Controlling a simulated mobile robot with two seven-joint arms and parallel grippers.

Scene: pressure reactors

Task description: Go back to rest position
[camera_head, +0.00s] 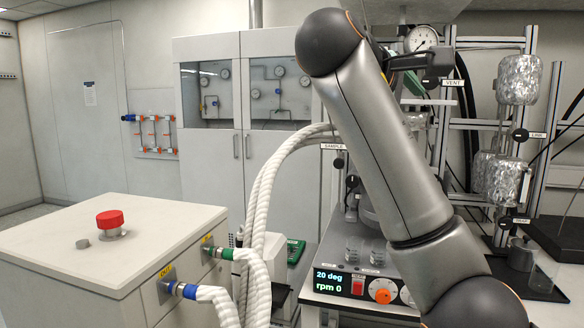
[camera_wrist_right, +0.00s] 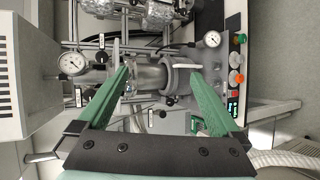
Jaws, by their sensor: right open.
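My right gripper (camera_wrist_right: 159,74) is open in the right wrist view. Its two green fingers stand wide apart with nothing held between them. Beyond the fingers is the reactor stand, with a grey vessel part (camera_wrist_right: 181,76) visible in the gap; I cannot tell how far off it is. In the head view my right arm rises from the lower right and bends at the top, in front of the reactor rig. The hand there is small and partly hidden behind the arm. My left gripper is in neither view.
A white cabinet with a red button (camera_head: 110,219) stands at the left, with thick white hoses (camera_head: 262,195) beside it. The control box (camera_head: 330,283) reads 20 deg, rpm 0. A pressure gauge (camera_head: 421,39) and foil-wrapped cylinders (camera_head: 518,80) are close to my right arm.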

